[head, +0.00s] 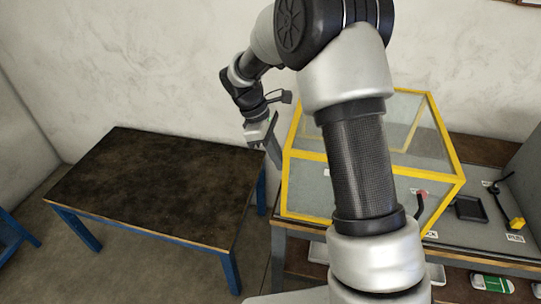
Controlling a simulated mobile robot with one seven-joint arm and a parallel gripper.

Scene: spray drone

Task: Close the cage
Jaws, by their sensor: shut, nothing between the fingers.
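The cage (463,183) is a yellow-framed box with clear panels, standing on a workbench to the right of the dark table. My arm crosses in front of it and hides much of its middle. The frame's top, right and front-left edges show. I cannot tell which panel is the door or how far it stands open. My gripper (271,143) is at the cage's left side, pointing down and slightly right, shut and empty. It is close to the left yellow edge; whether it touches is unclear.
A dark-topped table with blue legs (160,185) stands clear at left. On the bench (480,240), right of the cage, are a black tray (468,208) and a yellow-and-black item (515,222). A green-and-white case (492,284) sits below. A wall stands behind.

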